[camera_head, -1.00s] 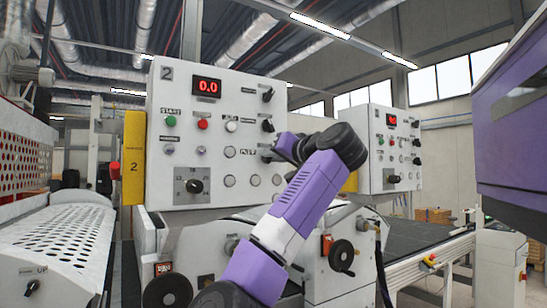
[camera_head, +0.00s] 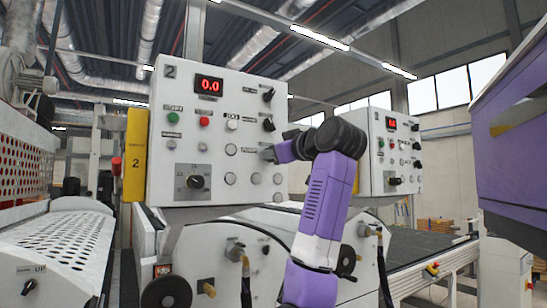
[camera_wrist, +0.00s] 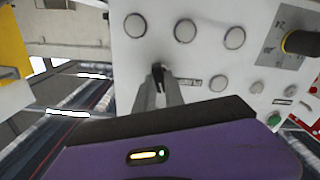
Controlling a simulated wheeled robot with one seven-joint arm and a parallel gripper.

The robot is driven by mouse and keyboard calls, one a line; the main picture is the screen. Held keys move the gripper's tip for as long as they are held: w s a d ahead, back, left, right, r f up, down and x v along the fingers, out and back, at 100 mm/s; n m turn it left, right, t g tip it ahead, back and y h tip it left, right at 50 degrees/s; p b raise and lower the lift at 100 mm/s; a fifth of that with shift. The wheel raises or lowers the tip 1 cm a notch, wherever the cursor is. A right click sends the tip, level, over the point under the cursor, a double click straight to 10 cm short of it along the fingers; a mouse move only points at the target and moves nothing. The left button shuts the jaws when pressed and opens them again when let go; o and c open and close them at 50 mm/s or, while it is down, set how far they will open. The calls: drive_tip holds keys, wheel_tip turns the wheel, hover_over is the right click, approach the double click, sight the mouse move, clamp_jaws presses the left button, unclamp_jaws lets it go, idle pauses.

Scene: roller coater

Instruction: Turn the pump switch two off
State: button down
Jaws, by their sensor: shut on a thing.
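The panel marked 2 (camera_head: 217,185) is white and carries two black rotary switches, the upper (camera_head: 268,95) and the middle (camera_head: 268,124), in its right column. My gripper (camera_head: 268,154) is at the lowest place in that column and hides what is there in the head view. In the wrist view, a black switch knob (camera_wrist: 158,72) shows between the fingertips of my gripper (camera_wrist: 164,84), which is shut on it. I cannot read the label beside this knob, so I cannot confirm it is pump switch two.
A large black dial (camera_head: 196,182) sits lower left on the panel, with several round white buttons (camera_head: 230,178) near it. A second control panel (camera_head: 391,183) stands behind my arm at the right. A yellow plate (camera_head: 135,150) edges the left side.

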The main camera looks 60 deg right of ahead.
drive_tip(key=shift+n, duration=1.1)
drive_tip(key=c, duration=1.4)
unclamp_jaws()
drive_tip(key=shift+c, duration=0.2)
drive_tip(key=shift+a, duration=0.1)
drive_tip(key=b+v, duration=0.3)
drive_tip(key=v, duration=0.4)
drive_tip(key=shift+s+a, duration=0.2)
drive_tip(key=shift+s, duration=0.15)
